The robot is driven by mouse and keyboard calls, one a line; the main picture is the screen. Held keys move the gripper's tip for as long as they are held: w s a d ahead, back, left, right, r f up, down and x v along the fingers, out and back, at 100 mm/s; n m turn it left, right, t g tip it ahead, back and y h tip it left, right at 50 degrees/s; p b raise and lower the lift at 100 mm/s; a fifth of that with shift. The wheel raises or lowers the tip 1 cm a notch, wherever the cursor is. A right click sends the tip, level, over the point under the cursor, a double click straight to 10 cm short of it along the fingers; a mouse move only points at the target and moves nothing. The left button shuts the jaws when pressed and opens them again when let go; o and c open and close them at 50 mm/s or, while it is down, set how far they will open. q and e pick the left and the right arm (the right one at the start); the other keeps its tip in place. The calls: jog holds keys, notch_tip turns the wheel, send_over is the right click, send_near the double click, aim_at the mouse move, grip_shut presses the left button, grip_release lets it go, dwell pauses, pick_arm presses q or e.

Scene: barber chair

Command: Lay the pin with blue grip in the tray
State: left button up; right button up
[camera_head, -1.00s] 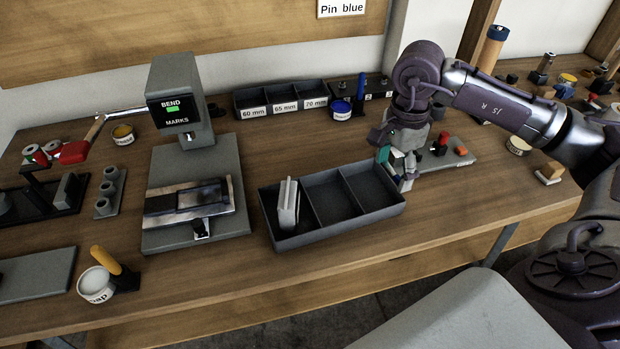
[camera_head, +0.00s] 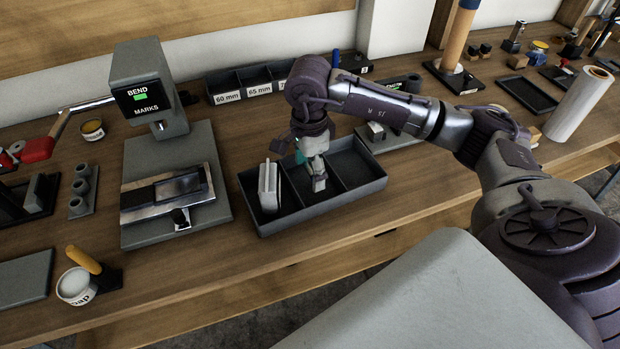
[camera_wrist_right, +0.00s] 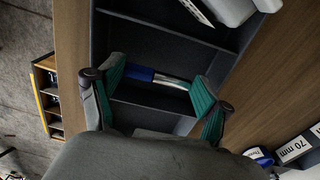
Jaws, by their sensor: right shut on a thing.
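The pin with blue grip (camera_wrist_right: 141,74) shows in the right wrist view between the green-lined fingers of my right gripper (camera_wrist_right: 157,80), its blue part at one end and a shiny metal part at the other. My right gripper (camera_head: 316,182) is shut on it. In the head view the gripper points down over the middle compartment of the dark tray (camera_head: 345,206); the pin is hard to make out there. I cannot tell whether the pin touches the tray floor. My left gripper is not in view.
A pale grey upright piece (camera_head: 268,187) stands in the tray's left compartment. The tray's right compartment looks empty. A bending machine (camera_head: 150,90) stands to the left, labelled bins (camera_head: 245,82) behind, and a soap cup (camera_head: 76,287) at front left. A pale roll (camera_head: 580,105) stands far right.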

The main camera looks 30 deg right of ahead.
aim_at(310, 174)
jog(key=shift+f+b, duration=0.5)
jog(key=shift+f, duration=1)
jog(key=shift+f, duration=0.15)
jog(key=o, duration=1.1)
jog(key=shift+r, duration=0.4)
notch_tip(310, 174, up, 12)
jog(key=shift+f, duration=0.2)
